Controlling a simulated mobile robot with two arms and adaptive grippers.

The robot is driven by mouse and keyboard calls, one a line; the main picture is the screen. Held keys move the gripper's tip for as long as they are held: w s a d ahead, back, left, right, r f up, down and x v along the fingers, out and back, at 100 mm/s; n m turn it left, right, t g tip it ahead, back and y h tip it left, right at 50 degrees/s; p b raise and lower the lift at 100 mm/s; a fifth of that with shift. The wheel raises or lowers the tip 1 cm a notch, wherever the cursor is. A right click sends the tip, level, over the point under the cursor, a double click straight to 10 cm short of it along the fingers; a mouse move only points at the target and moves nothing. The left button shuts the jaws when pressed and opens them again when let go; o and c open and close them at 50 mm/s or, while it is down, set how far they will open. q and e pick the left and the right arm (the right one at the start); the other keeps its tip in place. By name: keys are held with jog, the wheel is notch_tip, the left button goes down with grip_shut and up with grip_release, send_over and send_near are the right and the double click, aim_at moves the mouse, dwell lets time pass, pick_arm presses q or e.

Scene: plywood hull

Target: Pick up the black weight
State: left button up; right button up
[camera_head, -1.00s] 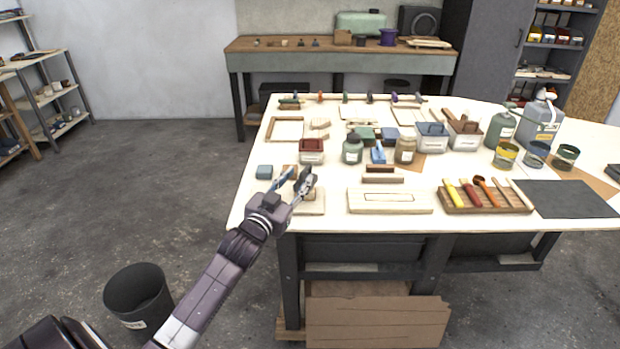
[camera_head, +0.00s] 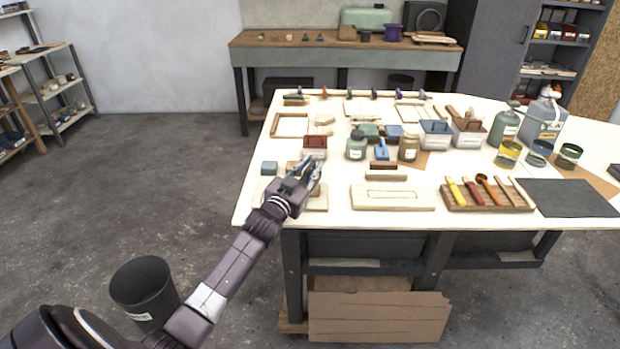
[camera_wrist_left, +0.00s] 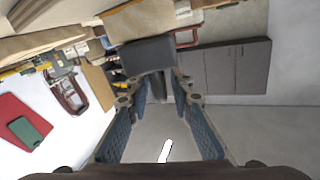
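My left gripper (camera_head: 311,172) is over the near left part of the workbench, just in front of a red-topped box (camera_head: 315,145). My right gripper is in neither view.
A pale wooden board (camera_head: 318,200) lies partly under my left wrist. A small blue-grey block (camera_head: 269,168) is left of the gripper. A grooved wooden board (camera_head: 393,197) and a tool tray (camera_head: 488,206) lie to the right. A black bin (camera_head: 145,288) stands on the floor.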

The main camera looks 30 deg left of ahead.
pick_arm(q)
grip_shut()
jog(key=shift+r, duration=0.15)
